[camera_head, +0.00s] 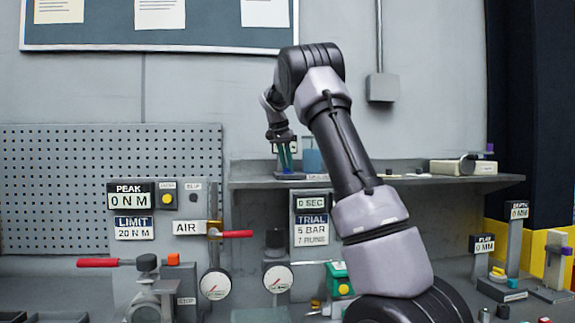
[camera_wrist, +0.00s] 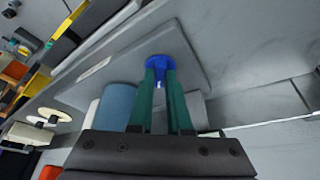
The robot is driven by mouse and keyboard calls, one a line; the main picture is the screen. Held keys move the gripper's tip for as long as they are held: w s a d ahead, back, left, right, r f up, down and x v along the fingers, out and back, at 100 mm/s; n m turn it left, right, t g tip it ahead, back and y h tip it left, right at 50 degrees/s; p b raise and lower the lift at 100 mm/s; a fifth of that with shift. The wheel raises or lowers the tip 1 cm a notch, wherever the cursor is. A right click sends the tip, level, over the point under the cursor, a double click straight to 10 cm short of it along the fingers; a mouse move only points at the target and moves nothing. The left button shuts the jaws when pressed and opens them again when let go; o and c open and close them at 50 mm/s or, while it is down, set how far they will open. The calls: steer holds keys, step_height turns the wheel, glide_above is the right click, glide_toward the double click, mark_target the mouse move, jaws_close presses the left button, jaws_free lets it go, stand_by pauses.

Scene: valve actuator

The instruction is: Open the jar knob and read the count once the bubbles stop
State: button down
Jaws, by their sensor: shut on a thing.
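A blue knob (camera_wrist: 172,47) sits between the tips of my gripper's green fingers in the wrist view. My gripper (camera_wrist: 160,72) is shut on it. In the head view my gripper (camera_head: 285,168) points down over the left part of the wall shelf, where the knob is too small to make out clearly. A blue jar-like vessel (camera_head: 313,160) stands on the shelf just right of the fingers. It also seems to show as a blue-grey rounded body (camera_wrist: 115,108) left of the fingers in the wrist view. I cannot see any bubbles or a readable count on it.
The shelf (camera_head: 440,183) carries a beige device (camera_head: 462,167) at right. Below are a "0 SEC" trial panel (camera_head: 312,220), two gauges, a red-handled air valve (camera_head: 235,234) and a torque panel (camera_head: 130,195).

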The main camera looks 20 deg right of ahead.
steer(key=m, duration=0.2)
steer(key=m+g, duration=0.1)
steer(key=m+g+h, duration=0.1)
steer(key=m, duration=0.1)
steer(key=shift+w+a+m, duration=0.15)
steer(key=shift+w+m, duration=0.15)
steer(key=shift+w+m+g, duration=0.1)
steer(key=shift+m+g, duration=0.7)
steer(key=shift+m, duration=1.4)
steer(key=c, duration=0.9)
jaws_free()
steer(key=shift+o, duration=0.2)
steer(key=shift+r, duration=0.1)
steer(key=shift+w+a+r, duration=0.1)
steer(key=shift+r, duration=0.15)
steer(key=a, duration=0.4)
steer(key=w+a, duration=0.1)
steer(key=a, duration=0.3)
steer(key=w+a, duration=0.1)
steer(key=a, duration=0.3)
steer(key=shift+r, duration=0.2)
